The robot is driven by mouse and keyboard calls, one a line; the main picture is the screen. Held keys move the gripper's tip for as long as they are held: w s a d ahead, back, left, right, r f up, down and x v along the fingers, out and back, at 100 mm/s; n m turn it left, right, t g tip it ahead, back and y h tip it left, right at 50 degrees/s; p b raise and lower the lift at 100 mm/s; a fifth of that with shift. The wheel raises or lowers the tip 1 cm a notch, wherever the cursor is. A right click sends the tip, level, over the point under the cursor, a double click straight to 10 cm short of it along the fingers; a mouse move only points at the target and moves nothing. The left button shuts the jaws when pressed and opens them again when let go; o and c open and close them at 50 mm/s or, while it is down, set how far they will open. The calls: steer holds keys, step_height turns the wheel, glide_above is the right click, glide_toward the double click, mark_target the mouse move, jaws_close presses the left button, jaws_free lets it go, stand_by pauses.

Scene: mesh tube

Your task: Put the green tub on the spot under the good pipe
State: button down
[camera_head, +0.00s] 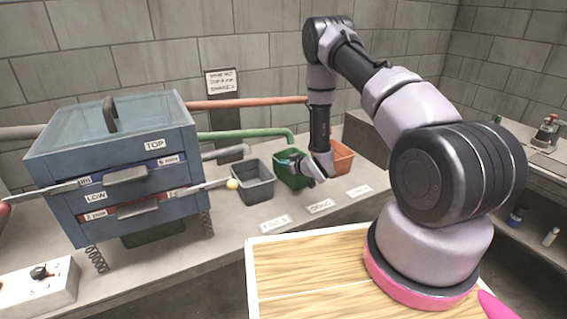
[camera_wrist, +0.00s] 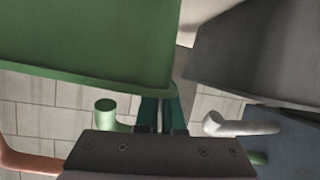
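The green tub (camera_head: 287,178) is in the middle of three tubs on the counter in the head view. My gripper (camera_head: 300,164) is at its upper edge and covers part of it. In the wrist view the green tub (camera_wrist: 90,45) fills the upper left. My fingertips (camera_wrist: 161,108) are close together near its right end, partly hidden at its rim; I cannot tell whether they grip the rim. The green pipe (camera_head: 245,134) ends above the green tub in the head view. A red-orange pipe (camera_head: 245,102) runs higher, and a grey pipe (camera_head: 225,151) lower.
A grey tub (camera_head: 253,186) stands left of the green one, an orange tub (camera_head: 342,158) right. White labels (camera_head: 320,206) lie in front. A blue cabinet (camera_head: 115,160) marked TOP and LOW stands left on springs, with a rod ending in a yellow ball. A sign (camera_head: 221,82) hangs behind.

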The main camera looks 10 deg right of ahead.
steer(key=c, duration=1)
jaws_free()
steer(key=shift+o, duration=0.2)
